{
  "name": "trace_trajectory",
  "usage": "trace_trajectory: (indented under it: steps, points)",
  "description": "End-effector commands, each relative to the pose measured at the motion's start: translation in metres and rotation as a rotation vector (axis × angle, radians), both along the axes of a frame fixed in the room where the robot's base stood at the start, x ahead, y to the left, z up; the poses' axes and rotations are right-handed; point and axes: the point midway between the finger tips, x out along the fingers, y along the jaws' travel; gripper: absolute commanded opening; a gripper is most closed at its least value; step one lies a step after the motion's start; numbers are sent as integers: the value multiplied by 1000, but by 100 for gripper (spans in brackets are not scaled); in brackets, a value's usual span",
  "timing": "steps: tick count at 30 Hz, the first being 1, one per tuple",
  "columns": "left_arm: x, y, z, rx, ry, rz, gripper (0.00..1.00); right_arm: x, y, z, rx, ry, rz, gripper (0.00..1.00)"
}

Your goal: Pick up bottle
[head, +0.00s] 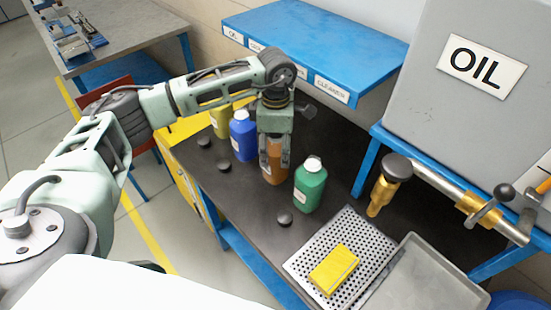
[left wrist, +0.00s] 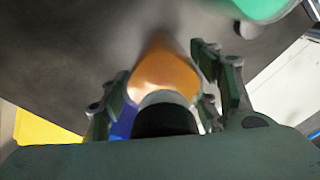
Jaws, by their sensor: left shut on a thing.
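An orange-brown bottle (head: 272,172) is between the fingers of my left gripper (head: 275,157), above or on the dark bench top. The gripper comes from above and is shut on it. In the left wrist view the orange bottle (left wrist: 168,75) and its dark cap (left wrist: 166,120) sit between the two fingers. I cannot tell whether its base touches the bench. A green bottle (head: 310,187) with a white cap stands just right of it. A blue bottle (head: 243,138) and a yellow bottle (head: 220,121) stand to the left. My right gripper is not in view.
Loose black caps lie on the bench, one (head: 284,217) near the green bottle. A perforated tray (head: 303,258) holds a yellow sponge (head: 335,268). A blue shelf (head: 315,40) and a grey OIL tank (head: 440,100) with a brass tap (head: 381,190) stand behind.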

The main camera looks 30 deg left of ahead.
Motion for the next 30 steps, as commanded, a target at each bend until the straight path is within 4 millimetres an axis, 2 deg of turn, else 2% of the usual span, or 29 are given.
trace_trajectory:
  steps: [1, 10, 19, 23, 30]
  points:
    - [0, 0, 0, 0, 0, 1, 39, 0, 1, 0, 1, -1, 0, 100]
    - [0, 0, 0, 0, 0, 1, 13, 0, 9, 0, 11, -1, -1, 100]
    - [1, 0, 5, -1, -4, 1, 12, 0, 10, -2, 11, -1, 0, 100]
    - [2, 0, 20, -1, -7, 0, 12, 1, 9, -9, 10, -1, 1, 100]
    - [2, 0, 67, -1, -7, 1, 12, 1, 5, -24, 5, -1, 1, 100]
